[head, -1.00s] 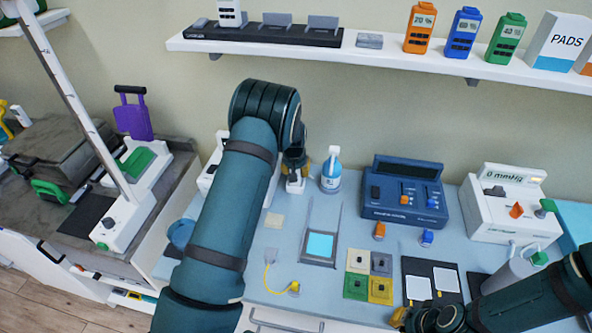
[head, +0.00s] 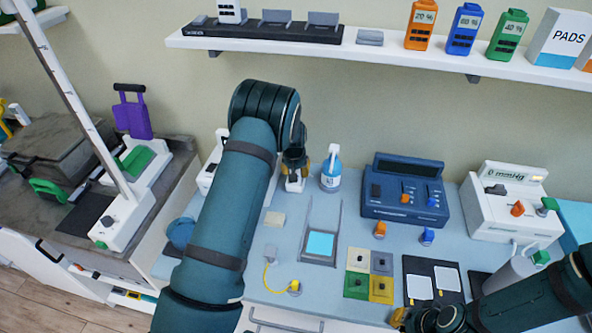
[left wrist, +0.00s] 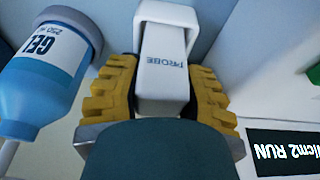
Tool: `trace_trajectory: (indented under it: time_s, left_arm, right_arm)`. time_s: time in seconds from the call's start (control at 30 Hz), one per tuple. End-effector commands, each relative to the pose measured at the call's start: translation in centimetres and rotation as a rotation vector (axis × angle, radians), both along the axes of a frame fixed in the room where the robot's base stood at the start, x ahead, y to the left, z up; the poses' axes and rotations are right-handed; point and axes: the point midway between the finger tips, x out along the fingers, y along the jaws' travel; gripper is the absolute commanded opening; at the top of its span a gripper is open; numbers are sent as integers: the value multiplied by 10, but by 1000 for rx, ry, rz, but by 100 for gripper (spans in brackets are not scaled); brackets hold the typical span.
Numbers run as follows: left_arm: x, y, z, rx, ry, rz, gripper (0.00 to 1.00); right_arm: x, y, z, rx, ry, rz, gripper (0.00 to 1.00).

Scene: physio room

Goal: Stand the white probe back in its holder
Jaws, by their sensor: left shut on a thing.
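The white probe (left wrist: 162,70), a pale block lettered PROBE, is between the yellow fingertips of my left gripper (left wrist: 160,95) in the left wrist view. The gripper is shut on it. In the head view my left gripper (head: 294,168) points down at the back of the bench, with a small white part (head: 294,184) showing below it. My left arm hides much of this area. I cannot make out the holder apart from the probe. My right gripper (head: 402,318) is at the bottom edge of the head view, partly cut off, and its fingers are unclear.
A blue gel bottle (head: 331,172) stands close to the right of my left gripper. It is also close in the left wrist view (left wrist: 45,75). A white unit (head: 211,174) stands to the left, partly behind my arm. A blue device (head: 402,200) stands further right.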

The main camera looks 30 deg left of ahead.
Motion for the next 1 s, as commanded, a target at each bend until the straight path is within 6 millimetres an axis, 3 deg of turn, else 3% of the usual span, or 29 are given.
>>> trace_trajectory:
  time_s: [0.23,0.27,0.33,0.57,0.63,0.67,1.0]
  left_arm:
    - [0,0,1,0,-1,0,0]
    - [0,0,1,0,-1,0,44]
    - [0,0,1,0,-1,0,69]
    - [0,0,1,0,-1,0,69]
    - [0,0,0,0,0,0,95]
    - [0,0,0,0,0,0,100]
    - [0,2,2,3,0,2,100]
  right_arm:
    - [0,0,0,0,0,0,0]
    - [0,0,0,0,0,0,0]
    - [0,0,0,0,0,0,0]
    - [0,0,0,0,0,0,0]
    - [0,0,0,0,0,0,0]
    - [0,0,0,0,0,0,0]
    - [0,0,1,0,0,0,0]
